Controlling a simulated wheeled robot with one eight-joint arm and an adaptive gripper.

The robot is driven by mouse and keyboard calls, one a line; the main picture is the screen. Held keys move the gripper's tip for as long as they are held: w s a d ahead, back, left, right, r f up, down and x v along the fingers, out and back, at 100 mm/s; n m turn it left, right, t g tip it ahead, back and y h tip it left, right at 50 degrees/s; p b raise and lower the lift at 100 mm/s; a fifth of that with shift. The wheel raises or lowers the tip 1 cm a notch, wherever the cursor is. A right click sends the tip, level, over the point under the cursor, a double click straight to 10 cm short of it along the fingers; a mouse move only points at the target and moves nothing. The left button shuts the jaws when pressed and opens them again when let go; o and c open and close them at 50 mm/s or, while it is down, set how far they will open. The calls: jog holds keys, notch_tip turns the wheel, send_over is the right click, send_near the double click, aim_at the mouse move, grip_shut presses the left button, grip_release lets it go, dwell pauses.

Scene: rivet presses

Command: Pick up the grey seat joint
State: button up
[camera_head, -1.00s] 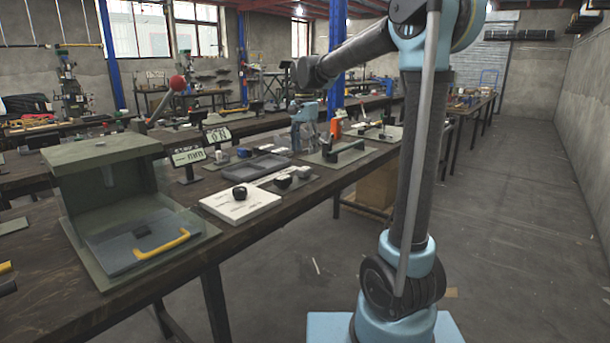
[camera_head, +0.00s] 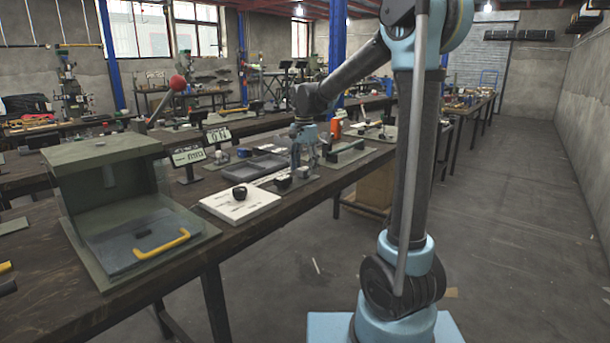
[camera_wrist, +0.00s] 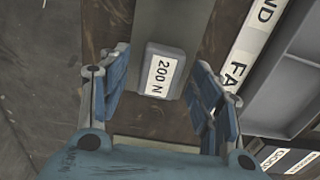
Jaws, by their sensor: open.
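A small grey block (camera_wrist: 165,68) with a white label reading "200 N" lies in the wrist view between my fingers; it appears to be the grey seat joint. My gripper (camera_wrist: 163,60) is open, with one blue finger on each side of the block and visible gaps on both sides. In the head view my gripper (camera_head: 304,158) points down over the workbench, just right of a dark rounded part (camera_head: 282,182). There the gripper largely hides the grey block. How far the fingertips are above the bench is hard to tell.
A white labelled board (camera_head: 236,207) with a black part (camera_head: 240,193) lies to the left. A grey tray (camera_head: 245,170) is behind it. A green fixture with a bar (camera_head: 346,152) stands close on the right. The green press housing (camera_head: 100,165) is far left.

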jog(key=c, duration=1.1)
jog(key=shift+c, duration=0.2)
